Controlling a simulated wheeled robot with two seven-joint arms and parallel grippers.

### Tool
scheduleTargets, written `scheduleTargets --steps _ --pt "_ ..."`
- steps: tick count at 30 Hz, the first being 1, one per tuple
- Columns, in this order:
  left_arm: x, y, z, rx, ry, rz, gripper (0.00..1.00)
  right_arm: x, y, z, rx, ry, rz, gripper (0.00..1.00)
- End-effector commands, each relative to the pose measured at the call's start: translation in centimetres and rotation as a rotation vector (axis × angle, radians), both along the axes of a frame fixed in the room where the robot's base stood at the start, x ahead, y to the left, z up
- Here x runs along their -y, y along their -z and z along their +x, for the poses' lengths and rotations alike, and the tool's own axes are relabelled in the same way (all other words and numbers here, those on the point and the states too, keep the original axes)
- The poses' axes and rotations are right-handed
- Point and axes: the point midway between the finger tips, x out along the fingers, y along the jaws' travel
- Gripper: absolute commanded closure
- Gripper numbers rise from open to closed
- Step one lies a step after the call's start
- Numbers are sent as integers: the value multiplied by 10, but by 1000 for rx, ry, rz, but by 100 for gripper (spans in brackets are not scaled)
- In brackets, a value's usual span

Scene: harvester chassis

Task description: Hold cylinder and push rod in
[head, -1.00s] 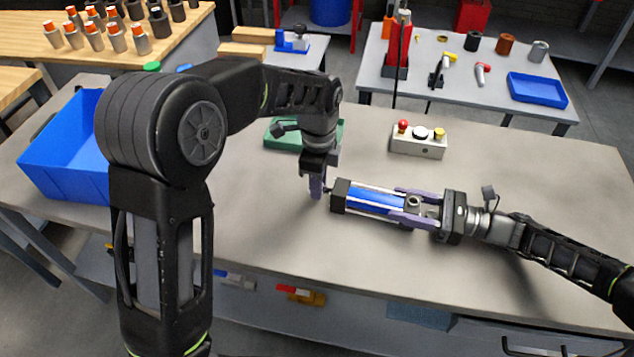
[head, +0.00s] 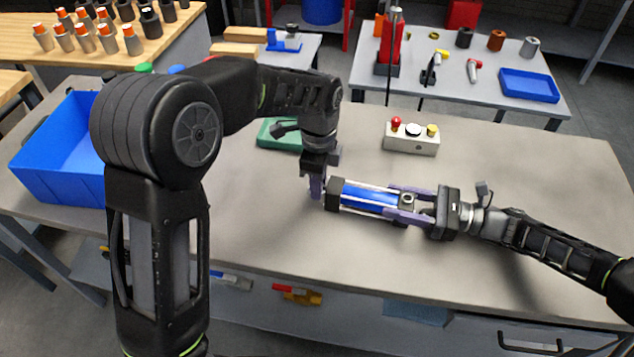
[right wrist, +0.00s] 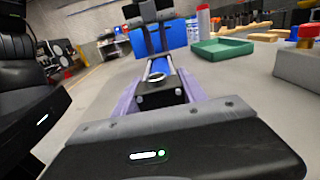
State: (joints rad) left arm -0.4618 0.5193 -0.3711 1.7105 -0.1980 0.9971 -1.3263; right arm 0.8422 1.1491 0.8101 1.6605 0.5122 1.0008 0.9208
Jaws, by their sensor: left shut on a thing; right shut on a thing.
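The cylinder (head: 370,197) has a blue barrel with black and grey end caps and lies nearly level over the table. My right gripper (head: 410,205) is shut on its right end, with purple fingers along both sides. The cylinder (right wrist: 160,92) also shows between the fingers in the right wrist view. My left gripper (head: 316,188) points down at the cylinder's left end cap, fingers shut and close beside it. The rod is hidden between these fingers and the cap. In the right wrist view my left gripper (right wrist: 150,35) stands beyond the cylinder's far end.
A blue bin (head: 60,165) stands at the table's left. A green tray (head: 278,136) lies behind my left gripper. The grey table (head: 540,175) is clear on the right.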

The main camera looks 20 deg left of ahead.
Motion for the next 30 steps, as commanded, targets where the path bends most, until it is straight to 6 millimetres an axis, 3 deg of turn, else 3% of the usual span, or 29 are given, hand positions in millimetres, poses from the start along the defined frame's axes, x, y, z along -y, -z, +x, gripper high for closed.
scheduleTargets --steps 7,8,17,25,30 --pt "2 -1 0 2 2 -4 100 -1 0 0 0 1 0 100" --pt "2 -1 0 2 2 -3 80 0 0 0 0 1 0 100" --pt "0 0 0 1 0 -1 55 0 0 0 0 0 0 100" --pt "0 -1 0 0 0 0 55 0 0 0 0 0 0 100" --pt "0 -11 0 1 0 -1 55 0 0 0 0 0 0 100"
